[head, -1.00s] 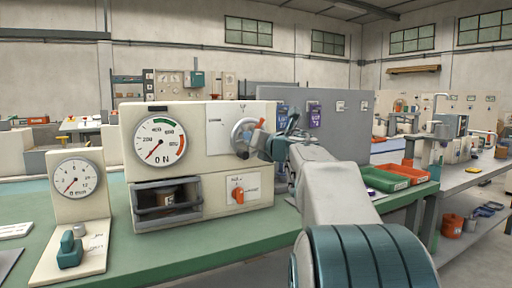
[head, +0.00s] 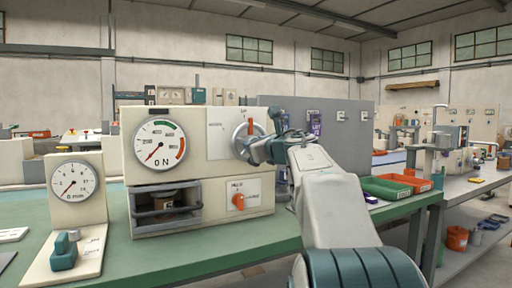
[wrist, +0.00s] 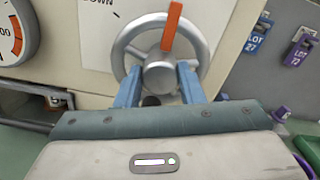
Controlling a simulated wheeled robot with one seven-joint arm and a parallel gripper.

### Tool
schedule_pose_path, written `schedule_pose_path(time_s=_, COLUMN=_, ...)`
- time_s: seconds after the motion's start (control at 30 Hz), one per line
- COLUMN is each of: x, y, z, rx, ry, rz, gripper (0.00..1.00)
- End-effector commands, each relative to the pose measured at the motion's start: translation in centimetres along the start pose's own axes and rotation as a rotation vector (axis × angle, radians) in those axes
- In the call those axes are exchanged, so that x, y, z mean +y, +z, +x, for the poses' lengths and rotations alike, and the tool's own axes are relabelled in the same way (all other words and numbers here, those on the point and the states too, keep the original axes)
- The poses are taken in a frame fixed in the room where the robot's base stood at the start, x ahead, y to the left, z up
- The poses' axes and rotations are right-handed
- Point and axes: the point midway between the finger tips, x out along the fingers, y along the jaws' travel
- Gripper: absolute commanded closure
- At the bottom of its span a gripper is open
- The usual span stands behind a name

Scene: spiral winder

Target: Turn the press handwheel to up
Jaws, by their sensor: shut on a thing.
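The press handwheel (head: 240,137) is a grey wheel on the right of the cream press front. It also shows in the wrist view (wrist: 121,53), with a round hub. Its orange pointer (wrist: 172,27) stands near upright, leaning slightly right in the wrist view; in the head view it points up toward a small label. My gripper (wrist: 159,76) has its two blue fingers on either side of the hub's lower part, shut on the handwheel. In the head view my gripper (head: 257,148) covers the wheel's lower right. The exact finger contact is partly hidden.
The press dial (head: 160,143) sits left of the wheel, with an orange selector knob (head: 239,201) below. A smaller gauge stand (head: 75,200) is at left. Green and orange trays (head: 385,189) lie right of my arm. A grey panel with purple lot tags (wrist: 300,48) is behind.

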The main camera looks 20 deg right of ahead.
Motion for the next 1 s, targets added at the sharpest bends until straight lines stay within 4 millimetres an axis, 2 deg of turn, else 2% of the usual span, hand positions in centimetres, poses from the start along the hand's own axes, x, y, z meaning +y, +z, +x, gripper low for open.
schedule_pose_path(time_s=0.5, x=0.07, y=-0.15, z=0.05, rx=0.003, ry=0.002, rz=-0.020, gripper=0.88)
schedule_pose_path(time_s=0.53, x=0.07, y=-0.15, z=0.05, rx=0.003, ry=0.002, rz=-0.020, gripper=0.60)
schedule_pose_path(time_s=0.6, x=0.06, y=-0.14, z=0.05, rx=0.002, ry=0.002, rz=-0.019, gripper=0.44)
schedule_pose_path(time_s=0.87, x=0.02, y=-0.05, z=-0.01, rx=0.001, ry=0.001, rz=-0.018, gripper=0.44)
schedule_pose_path(time_s=1.0, x=-0.04, y=0.05, z=-0.73, rx=0.000, ry=-0.001, rz=-0.018, gripper=0.44)
